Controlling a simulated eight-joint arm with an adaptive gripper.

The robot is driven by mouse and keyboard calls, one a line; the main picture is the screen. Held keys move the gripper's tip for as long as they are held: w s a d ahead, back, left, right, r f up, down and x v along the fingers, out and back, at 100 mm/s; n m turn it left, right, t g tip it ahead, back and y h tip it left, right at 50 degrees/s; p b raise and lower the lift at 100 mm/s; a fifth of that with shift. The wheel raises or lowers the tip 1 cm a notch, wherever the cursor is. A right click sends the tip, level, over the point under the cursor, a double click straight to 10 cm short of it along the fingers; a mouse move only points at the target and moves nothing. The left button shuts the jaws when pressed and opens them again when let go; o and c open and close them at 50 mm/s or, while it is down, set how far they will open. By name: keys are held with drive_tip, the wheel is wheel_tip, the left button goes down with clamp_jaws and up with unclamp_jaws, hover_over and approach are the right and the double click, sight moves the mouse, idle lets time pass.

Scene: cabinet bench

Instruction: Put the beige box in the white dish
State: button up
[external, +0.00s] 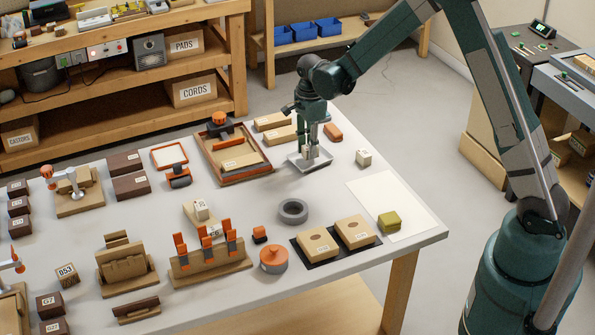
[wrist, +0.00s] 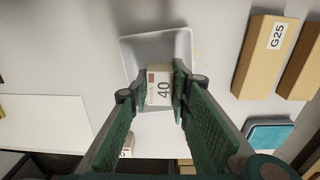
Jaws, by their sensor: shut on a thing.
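The beige box (wrist: 158,88), with a "40" label, is between the fingers of my gripper (wrist: 160,92) in the wrist view. The gripper is shut on it. The white dish (wrist: 184,45) is a shallow square tray directly beyond the box, and the box overlaps its near part in that view. In the external view my gripper (external: 313,150) points down over the white dish (external: 296,160) near the table's far edge. The fingers partly hide the box there. Whether the box touches the dish floor I cannot tell.
A small pale box (external: 364,158) stands right of the dish. Long tan blocks (external: 279,134) and an orange-brown block (external: 333,132) lie behind it. A wooden tray (external: 256,172) is to the left. A grey ring (external: 293,211) and a white sheet (external: 375,188) lie nearer the front.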

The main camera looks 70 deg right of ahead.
drive_tip(key=shift+f, duration=0.75)
drive_tip(key=shift+f, duration=0.15)
drive_tip(key=o, duration=0.9)
wheel_tip(320, 180, up, 12)
drive_tip(key=shift+r+p, duration=0.2)
drive_tip(key=shift+p, duration=0.45)
